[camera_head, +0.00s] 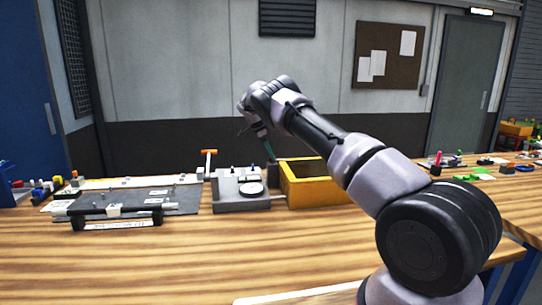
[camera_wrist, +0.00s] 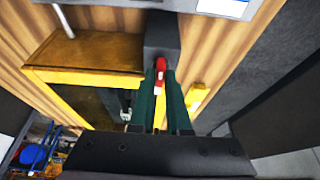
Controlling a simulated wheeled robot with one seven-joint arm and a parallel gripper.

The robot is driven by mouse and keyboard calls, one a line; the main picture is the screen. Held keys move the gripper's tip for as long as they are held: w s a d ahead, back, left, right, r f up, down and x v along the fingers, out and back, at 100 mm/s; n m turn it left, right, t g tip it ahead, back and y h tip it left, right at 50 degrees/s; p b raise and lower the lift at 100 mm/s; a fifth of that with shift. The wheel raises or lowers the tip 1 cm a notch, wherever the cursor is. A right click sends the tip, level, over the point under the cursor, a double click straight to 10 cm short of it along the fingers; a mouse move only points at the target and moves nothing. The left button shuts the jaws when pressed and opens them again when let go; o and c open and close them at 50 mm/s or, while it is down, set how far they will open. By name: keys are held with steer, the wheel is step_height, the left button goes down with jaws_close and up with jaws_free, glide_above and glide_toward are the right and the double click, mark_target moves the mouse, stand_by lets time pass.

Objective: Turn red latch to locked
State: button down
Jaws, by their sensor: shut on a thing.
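The red latch (camera_wrist: 161,65) shows in the wrist view as a small red piece with a pale mark, in front of a dark grey block (camera_wrist: 163,35). My gripper (camera_wrist: 161,82) has two green fingers, and they are shut on the latch. In the head view my gripper (camera_head: 269,150) points down at the back, by the left end of a yellow open box (camera_head: 318,197). I cannot make out the latch in the head view. The fingers cover part of the latch in the wrist view, so its exact turn is hard to tell.
A grey fixture (camera_head: 240,202) with a round white disc stands left of the yellow box. An orange-topped T-shaped piece (camera_head: 208,154) stands behind it. A dark mat (camera_head: 180,203) with a bar fixture lies further left. The wooden table front (camera_head: 190,265) is clear.

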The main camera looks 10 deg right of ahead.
steer(key=c, duration=0.9)
jaws_free()
steer(key=v, duration=1)
steer(key=shift+a+r, duration=0.15)
steer(key=shift+r, duration=0.2)
